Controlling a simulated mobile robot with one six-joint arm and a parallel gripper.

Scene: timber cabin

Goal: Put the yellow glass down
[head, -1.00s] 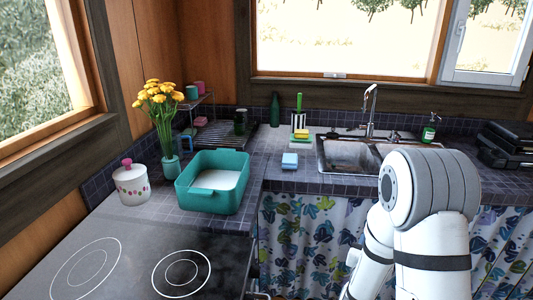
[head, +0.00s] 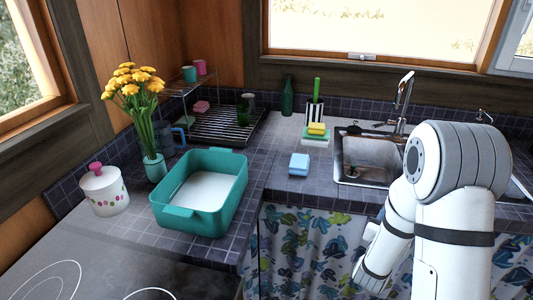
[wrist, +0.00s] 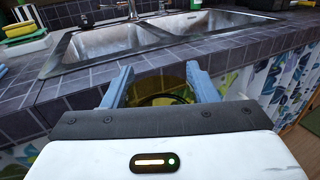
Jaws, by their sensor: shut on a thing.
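My gripper (wrist: 160,88) is shut on the yellow glass (wrist: 158,82), which sits between its two grey-blue fingers in the wrist view. The glass is see-through yellow with a dark round rim or base showing. It is held in front of the tiled counter's edge, before the patterned curtain, with the sink beyond. In the head view the gripper and the glass are hidden; only my white arm shows at the right.
A teal basin (head: 230,205) stands on the counter (head: 275,180), near a vase of yellow flowers (head: 133,82) and a white lidded pot (head: 105,190). A drying rack (head: 215,125) is behind. A blue sponge (head: 299,164) lies left of the sink (head: 368,157). Bare tiles surround the sponge.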

